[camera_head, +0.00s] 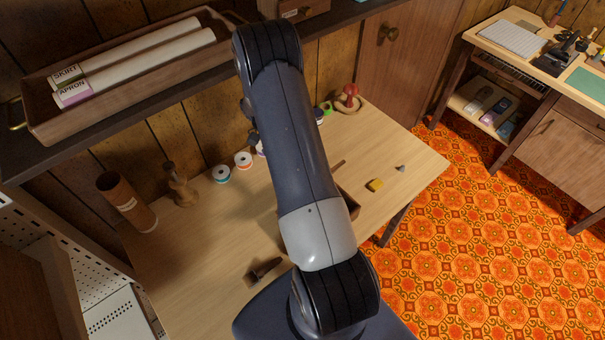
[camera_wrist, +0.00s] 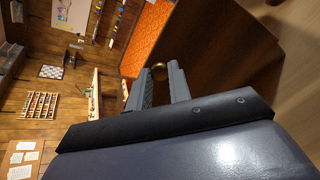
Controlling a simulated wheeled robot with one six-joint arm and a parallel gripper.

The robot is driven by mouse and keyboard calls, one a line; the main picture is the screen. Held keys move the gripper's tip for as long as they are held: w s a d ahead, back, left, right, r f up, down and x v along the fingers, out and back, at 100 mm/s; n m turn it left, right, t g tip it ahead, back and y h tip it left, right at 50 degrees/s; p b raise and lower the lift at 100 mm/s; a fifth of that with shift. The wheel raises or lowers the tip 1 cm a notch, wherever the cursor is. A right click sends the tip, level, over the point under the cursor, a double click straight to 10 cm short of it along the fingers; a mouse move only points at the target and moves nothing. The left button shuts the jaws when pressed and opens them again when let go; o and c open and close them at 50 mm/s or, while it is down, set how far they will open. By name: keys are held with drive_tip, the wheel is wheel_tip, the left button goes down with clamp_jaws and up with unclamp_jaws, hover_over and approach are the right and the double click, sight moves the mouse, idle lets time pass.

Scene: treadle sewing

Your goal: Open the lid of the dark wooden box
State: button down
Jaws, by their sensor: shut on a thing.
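The dark wooden box (camera_head: 347,203) stands on the pale table, mostly hidden behind my arm in the head view; only a right-hand part shows. In the wrist view a broad dark brown wooden panel (camera_wrist: 215,60), which looks like the lid, fills the upper middle. A small round brass knob (camera_wrist: 159,71) sits at the tips of my gripper (camera_wrist: 161,77). The two grey fingers are shut on the knob. My gripper is hidden behind the arm in the head view. I cannot tell how far the lid is raised.
A shelf tray (camera_head: 50,125) with pattern rolls overhangs the back left.

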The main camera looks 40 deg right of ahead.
drive_tip(key=shift+w+f+g, duration=0.1)
drive_tip(key=shift+w+g, duration=0.25)
drive_tip(key=shift+g, duration=0.05)
drive_tip(key=c, duration=1.3)
unclamp_jaws()
